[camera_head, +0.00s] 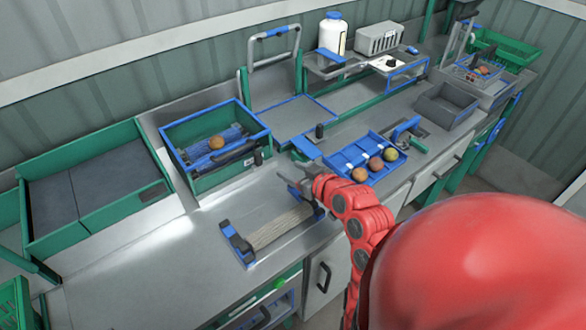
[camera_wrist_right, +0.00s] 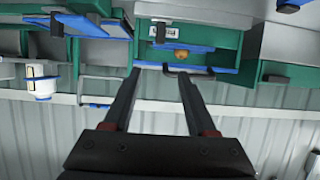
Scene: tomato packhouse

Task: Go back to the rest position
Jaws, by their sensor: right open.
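My right gripper (camera_head: 290,183) is at the end of the red arm, above the front part of the steel worktop (camera_head: 130,262). In the right wrist view its two dark fingers (camera_wrist_right: 160,95) stand apart with nothing between them. In the head view it is just above and behind the roller with blue ends (camera_head: 280,226), to the left of the blue tray (camera_head: 343,158) that holds several tomatoes. I cannot tell its exact height above the worktop. My left gripper is in neither view.
A green bin with blue rollers (camera_head: 260,136) and one tomato stands behind the gripper. A green-walled dark tray (camera_head: 85,243) lies at the left. A white bottle (camera_head: 332,35), a grey crate (camera_head: 432,118) and a green basket (camera_head: 535,54) stand farther back. The front left worktop is clear.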

